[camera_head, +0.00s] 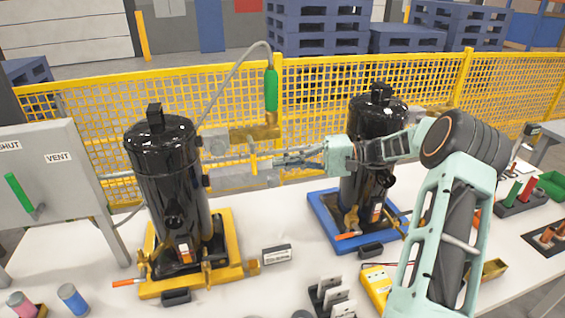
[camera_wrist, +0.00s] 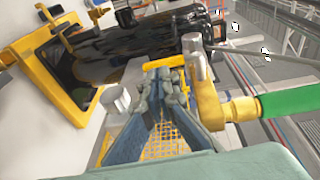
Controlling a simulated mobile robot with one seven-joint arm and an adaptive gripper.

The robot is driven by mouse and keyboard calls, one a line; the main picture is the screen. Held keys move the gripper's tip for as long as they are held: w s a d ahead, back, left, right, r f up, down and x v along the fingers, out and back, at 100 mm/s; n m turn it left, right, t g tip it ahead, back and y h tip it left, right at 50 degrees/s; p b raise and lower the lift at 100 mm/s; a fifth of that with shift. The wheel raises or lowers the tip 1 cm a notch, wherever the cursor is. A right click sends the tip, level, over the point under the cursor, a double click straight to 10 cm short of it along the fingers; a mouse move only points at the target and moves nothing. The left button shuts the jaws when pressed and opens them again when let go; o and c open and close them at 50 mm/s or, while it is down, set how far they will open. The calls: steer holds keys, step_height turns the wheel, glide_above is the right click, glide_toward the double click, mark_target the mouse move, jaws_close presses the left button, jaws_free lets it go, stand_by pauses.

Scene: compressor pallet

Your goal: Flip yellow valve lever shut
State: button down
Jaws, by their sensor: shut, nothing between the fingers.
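A small yellow lever (camera_head: 253,165) hangs below the brass valve body (camera_head: 258,133), between the two black compressors. In the wrist view the yellow lever (camera_wrist: 163,62) lies across the tips of my fingers; I cannot tell whether they touch. My gripper (camera_head: 277,161) reaches in from the right, just right of the lever, with its fingers closed and empty. The closed fingers also show in the wrist view (camera_wrist: 165,80).
The left compressor (camera_head: 168,175) stands on a yellow base, and the right one (camera_head: 368,140) on a blue base. A grey panel (camera_head: 60,185) marked SHUT and VENT stands far left. A yellow mesh fence (camera_head: 330,85) runs behind. Loose items lie on the table's front.

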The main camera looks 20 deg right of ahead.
steer(key=f+v, duration=0.1)
steer(key=v, duration=0.9)
steer(key=shift+r+b, duration=0.2)
steer(key=shift+b, duration=0.2)
